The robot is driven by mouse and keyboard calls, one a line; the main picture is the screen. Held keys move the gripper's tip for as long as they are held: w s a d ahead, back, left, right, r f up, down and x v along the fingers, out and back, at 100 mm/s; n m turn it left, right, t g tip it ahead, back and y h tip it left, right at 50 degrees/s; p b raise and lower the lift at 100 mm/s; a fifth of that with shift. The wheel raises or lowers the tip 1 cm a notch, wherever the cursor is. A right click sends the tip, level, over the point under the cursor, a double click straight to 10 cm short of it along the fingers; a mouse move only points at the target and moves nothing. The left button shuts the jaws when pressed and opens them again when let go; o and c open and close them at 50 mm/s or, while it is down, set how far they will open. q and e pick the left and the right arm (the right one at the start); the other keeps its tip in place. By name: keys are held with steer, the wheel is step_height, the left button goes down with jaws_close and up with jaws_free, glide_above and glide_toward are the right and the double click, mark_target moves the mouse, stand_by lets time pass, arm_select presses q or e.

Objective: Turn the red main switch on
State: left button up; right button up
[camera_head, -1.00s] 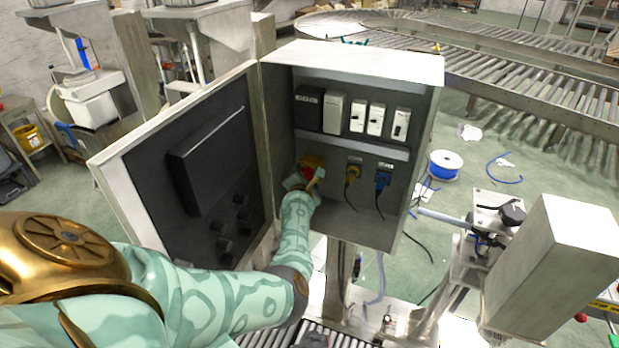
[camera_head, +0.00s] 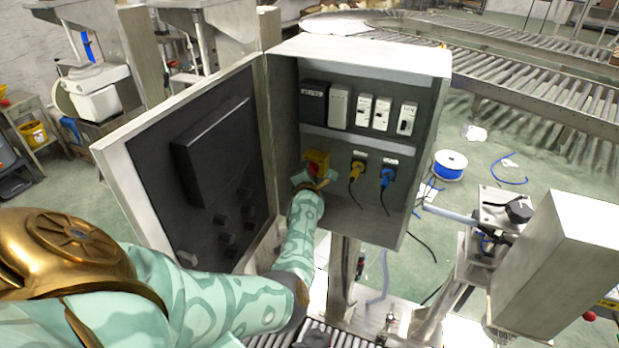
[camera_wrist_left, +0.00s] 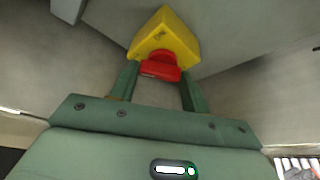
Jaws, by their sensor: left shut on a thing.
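The red main switch (camera_wrist_left: 160,66) sits on a yellow base (camera_wrist_left: 165,35) inside the grey cabinet. In the head view the red switch (camera_head: 313,169) and the yellow base (camera_head: 318,158) show at the lower left of the cabinet interior. My left gripper (camera_wrist_left: 159,78) is shut on the red switch, with one green finger on each side of it. In the head view the left gripper (camera_head: 315,180) reaches in from below and hides part of the switch. My right gripper is not in view.
The open cabinet door (camera_head: 190,165) stands left of my left arm. Yellow (camera_head: 357,170) and blue (camera_head: 387,178) plugs with hanging cables are right of the switch. A row of breakers (camera_head: 381,114) sits above. The cabinet's right wall (camera_head: 428,150) bounds the space.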

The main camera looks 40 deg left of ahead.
arm_select(q)
steer(key=shift+f+m+t+y+b, duration=0.25)
steer(key=shift+m+t+b, duration=0.6)
steer(key=shift+m+b, duration=1.25)
steer(key=shift+f+m+t+y+b, duration=0.1)
steer(key=shift+m+t+y+b, duration=0.7)
steer(key=shift+m, duration=2.1)
steer(key=shift+f+m+t+y+b, duration=0.1)
steer(key=shift+m+t+b, duration=0.75)
steer(key=shift+m+b, duration=1.45)
steer(key=shift+m, duration=0.3)
steer(key=o, duration=1)
steer(key=shift+w, duration=0.1)
